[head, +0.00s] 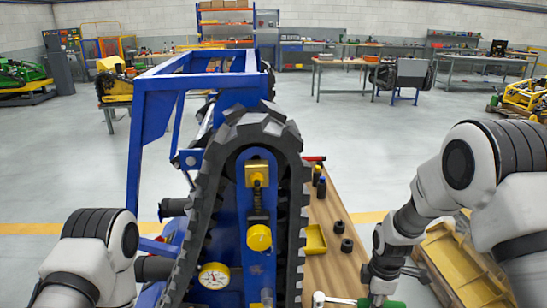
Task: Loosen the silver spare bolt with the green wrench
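The green wrench (362,302) shows at the bottom edge, right of centre. Its green handle lies on both sides of my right gripper (381,292), and its pale metal shaft and head reach left over the wooden bench. My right gripper points down and appears shut on the handle; its fingertips are partly cut off by the frame edge. I cannot make out the silver spare bolt; it may be hidden or below the frame. My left arm shows at the lower left, but its gripper is out of view.
A blue tracked carrier with a black rubber track (213,185) and pressure gauge (214,276) fills the centre. The wooden bench (331,206) beside it holds a yellow tray (315,240) and dark sockets (346,245). A yellowish crate (465,265) stands at right.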

